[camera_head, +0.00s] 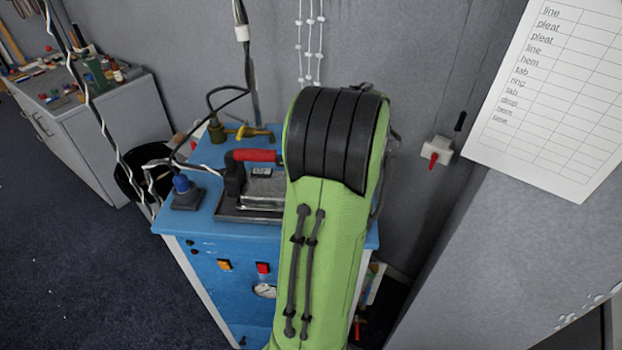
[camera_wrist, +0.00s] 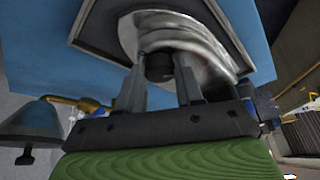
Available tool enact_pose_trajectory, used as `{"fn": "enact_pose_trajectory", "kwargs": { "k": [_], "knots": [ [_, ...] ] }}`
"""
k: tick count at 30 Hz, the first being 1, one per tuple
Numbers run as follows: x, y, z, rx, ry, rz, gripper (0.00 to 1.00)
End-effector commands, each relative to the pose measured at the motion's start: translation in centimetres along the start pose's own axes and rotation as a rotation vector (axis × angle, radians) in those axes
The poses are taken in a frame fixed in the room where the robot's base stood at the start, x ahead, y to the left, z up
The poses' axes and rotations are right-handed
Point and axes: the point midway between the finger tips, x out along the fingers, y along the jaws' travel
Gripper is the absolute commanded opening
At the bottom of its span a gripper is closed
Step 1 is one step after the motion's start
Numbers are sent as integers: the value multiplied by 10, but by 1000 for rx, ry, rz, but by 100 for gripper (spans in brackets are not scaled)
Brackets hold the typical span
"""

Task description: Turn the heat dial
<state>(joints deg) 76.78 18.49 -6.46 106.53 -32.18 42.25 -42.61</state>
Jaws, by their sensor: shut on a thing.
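The iron, with its red handle (camera_head: 254,155) and silver body (camera_head: 264,188), rests on a dark plate on top of the blue cabinet (camera_head: 215,150). In the wrist view its shiny metal body (camera_wrist: 205,45) fills the upper middle. A small dark round dial (camera_wrist: 158,68) sits on it, between my fingers. My gripper (camera_wrist: 162,62) is shut on this dial, one finger on each side. In the head view my green arm hides the gripper, the dial and the right part of the iron.
The cabinet front carries an orange switch (camera_head: 224,265), a red switch (camera_head: 263,268) and a round gauge (camera_head: 264,291). A blue knob (camera_head: 183,185) and brass valve (camera_head: 250,132) stand near the iron. Cables hang behind it. A grey wall stands close behind.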

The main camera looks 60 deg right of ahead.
Motion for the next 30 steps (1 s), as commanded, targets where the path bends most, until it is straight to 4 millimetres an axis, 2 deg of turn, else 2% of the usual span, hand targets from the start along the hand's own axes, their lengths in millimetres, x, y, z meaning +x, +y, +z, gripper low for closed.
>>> {"fn": "enact_pose_trajectory", "kwargs": {
  "k": [12, 29, 30],
  "knots": [
    [0, -2, -1, 173, 5, 73, 6],
    [0, -2, -1, 198, 4, 82, 6],
    [0, -2, -1, 198, 4, 82, 42]
  ]
}}
